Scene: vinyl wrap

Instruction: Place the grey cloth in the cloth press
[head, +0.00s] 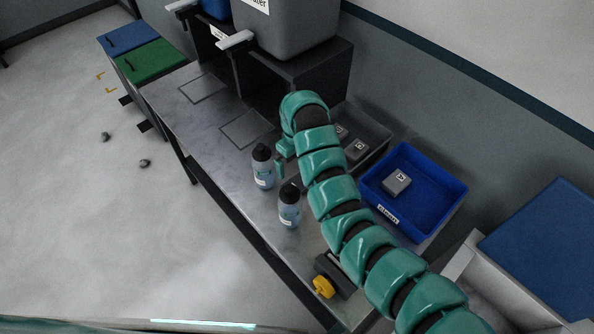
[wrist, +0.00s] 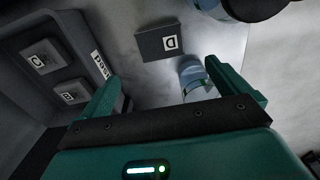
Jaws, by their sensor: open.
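A grey block-like folded cloth (wrist: 152,44) marked D lies flat on the worktop in the wrist view. I cannot find it in the head view, where my arm may hide it. My gripper (wrist: 162,72) is open and empty, with the cloth ahead of its fingertips and apart from them. In the head view my gripper (head: 281,160) is low over the worktop, beside the bottles. A dark device with a yellow knob (head: 324,287), perhaps the cloth press, sits at the worktop's near end. My arm partly covers it.
A grey tray (head: 377,135) holds grey blocks, marked C (wrist: 41,61) and B (wrist: 70,94) in the wrist view. A blue tray (head: 445,199) holds one grey block (head: 397,183). Two bottles (head: 263,167) (head: 289,206) stand close to my gripper. A grey tank (head: 285,30) stands behind.

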